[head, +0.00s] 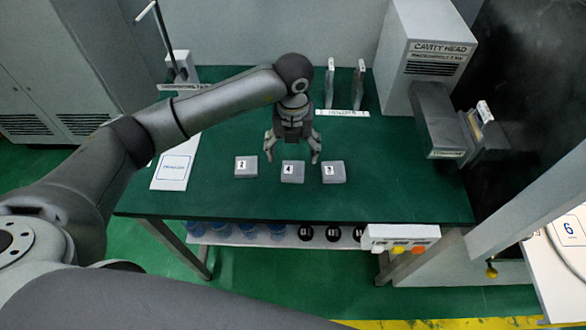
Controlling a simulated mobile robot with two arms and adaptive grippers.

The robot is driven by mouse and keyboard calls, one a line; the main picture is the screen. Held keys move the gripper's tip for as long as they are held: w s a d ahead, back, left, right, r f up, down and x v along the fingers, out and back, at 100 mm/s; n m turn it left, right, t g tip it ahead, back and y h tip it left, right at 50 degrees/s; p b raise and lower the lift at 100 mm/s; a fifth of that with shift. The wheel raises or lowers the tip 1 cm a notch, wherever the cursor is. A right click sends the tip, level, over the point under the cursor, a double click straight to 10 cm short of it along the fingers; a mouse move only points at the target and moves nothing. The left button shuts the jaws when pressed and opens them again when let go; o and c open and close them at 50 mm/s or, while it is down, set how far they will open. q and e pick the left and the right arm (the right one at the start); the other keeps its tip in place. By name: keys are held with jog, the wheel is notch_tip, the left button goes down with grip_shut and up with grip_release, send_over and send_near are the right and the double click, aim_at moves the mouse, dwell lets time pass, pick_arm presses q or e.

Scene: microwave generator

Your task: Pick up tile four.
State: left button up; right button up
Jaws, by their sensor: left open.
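Tile four (297,176) is a small grey block with a white label reading 4. It lies flat on the green table top, in the middle of a row of three tiles. The tile on its left (250,170) looks marked 2. The label on the right tile (338,176) is hard to read, perhaps 3. My left gripper (292,158) points down with its fingers spread, just behind or above tile four. It is empty, and I cannot tell its exact height over the table. My right gripper is out of view.
A white sheet (174,170) lies left of the tiles. Two upright plates (359,85) and the grey cavity head box (425,45) stand at the back. A low shelf (285,238) holds blue and black round items. The table's right front is clear.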

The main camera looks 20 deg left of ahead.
aim_at(293, 169)
pick_arm(q)
jog(key=shift+f, duration=0.9)
jog(key=shift+f+p, duration=0.6)
jog(key=shift+p, duration=0.05)
notch_tip(293, 169, down, 4)
jog(key=shift+r+p, duration=0.25)
jog(key=shift+p, duration=0.4)
jog(key=shift+f, duration=0.4)
jog(key=shift+c, duration=0.3)
jog(key=shift+w, duration=0.1)
jog(key=c, duration=1.1)
jog(key=shift+r, duration=0.1)
jog(key=shift+c, duration=0.2)
